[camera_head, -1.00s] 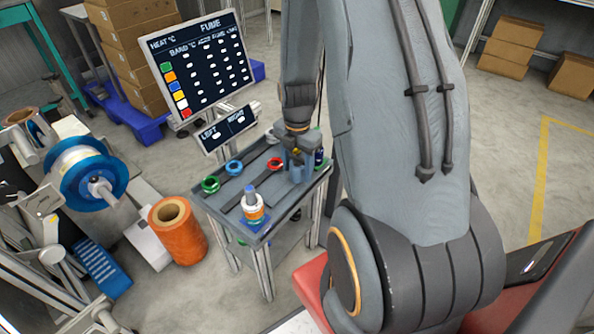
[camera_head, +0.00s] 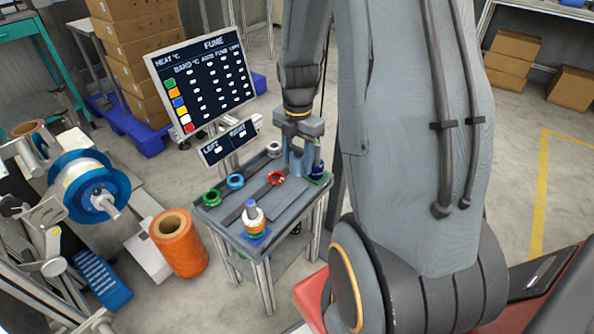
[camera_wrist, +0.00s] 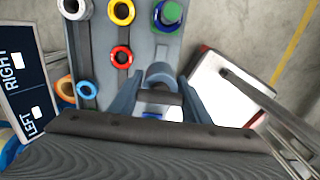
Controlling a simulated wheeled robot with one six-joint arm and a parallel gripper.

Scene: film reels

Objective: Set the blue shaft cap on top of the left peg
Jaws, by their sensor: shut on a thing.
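My gripper (camera_head: 300,168) is over the right part of the small grey table. In the wrist view, my gripper (camera_wrist: 158,90) is shut on a grey-blue cylinder, which I take as the blue shaft cap (camera_wrist: 160,73). The head view hides the cap behind the fingers. The left peg (camera_head: 251,205) stands at the table's front left corner, its blue top bare above a white ring and an orange ring. My gripper is apart from it, to its right and farther back. The right peg (camera_head: 317,160), dark blue with green at its foot, stands beside my gripper; it also shows in the wrist view (camera_wrist: 168,13).
On the table (camera_head: 228,219) lie a green ring (camera_head: 211,197), blue ring (camera_head: 235,181), red ring (camera_head: 276,178), white ring (camera_head: 273,148) and yellow ring (camera_wrist: 121,12). A sign (camera_head: 230,140) stands behind. An orange spool (camera_head: 179,245) is on the floor at left.

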